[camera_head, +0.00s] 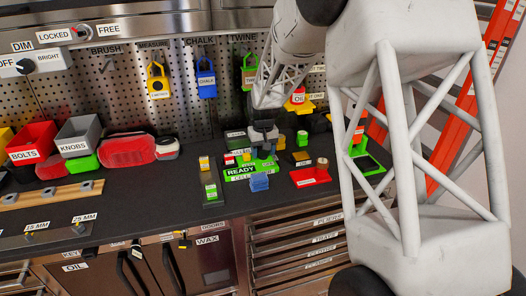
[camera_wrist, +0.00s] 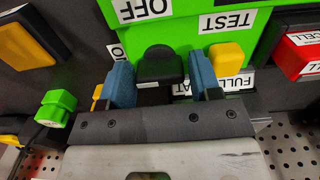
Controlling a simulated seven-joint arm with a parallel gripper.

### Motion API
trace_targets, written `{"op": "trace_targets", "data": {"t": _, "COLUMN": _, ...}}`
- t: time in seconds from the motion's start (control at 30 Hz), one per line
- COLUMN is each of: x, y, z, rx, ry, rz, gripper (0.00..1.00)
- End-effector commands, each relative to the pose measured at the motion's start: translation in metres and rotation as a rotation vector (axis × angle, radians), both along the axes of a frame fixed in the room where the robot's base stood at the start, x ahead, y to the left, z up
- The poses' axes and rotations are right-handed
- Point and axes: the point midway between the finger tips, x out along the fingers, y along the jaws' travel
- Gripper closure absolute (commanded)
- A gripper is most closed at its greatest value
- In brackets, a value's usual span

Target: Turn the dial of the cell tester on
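The cell tester (camera_head: 240,173) is a green unit with a READY label, on the dark worktop below my gripper (camera_head: 263,148). In the wrist view its green face (camera_wrist: 205,50) carries upside-down OFF (camera_wrist: 143,8) and TEST (camera_wrist: 227,21) labels. A black dial (camera_wrist: 160,65) stands between the two blue fingertips of my gripper (camera_wrist: 162,84). The left fingertip is very close to the dial; a narrow gap shows on the right. Contact cannot be told. Another label, partly hidden, is beside the left fingertip. The dial's pointer direction is unclear.
A yellow block (camera_wrist: 226,55) sits close to the right fingertip, near a partly hidden FULL label. A green piece (camera_wrist: 57,107) is at left, and a red CELL block (camera_wrist: 300,58) at right. In the head view, a red tray (camera_head: 310,177) and blue block (camera_head: 259,182) are nearby.

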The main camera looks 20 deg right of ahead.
Motion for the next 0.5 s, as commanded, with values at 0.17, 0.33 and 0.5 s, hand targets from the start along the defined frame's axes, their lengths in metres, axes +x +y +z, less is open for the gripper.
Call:
{"op": "trace_targets", "data": {"t": 0.17, "x": 0.0, "y": 0.0, "z": 0.001, "rx": 0.0, "ry": 0.0, "rz": 0.0, "gripper": 0.43}}
{"op": "trace_targets", "data": {"t": 0.33, "x": 0.0, "y": 0.0, "z": 0.009, "rx": 0.0, "ry": -0.001, "rz": 0.0, "gripper": 0.43}}
{"op": "trace_targets", "data": {"t": 0.5, "x": 0.0, "y": 0.0, "z": 0.027, "rx": 0.0, "ry": -0.001, "rz": 0.0, "gripper": 0.43}}
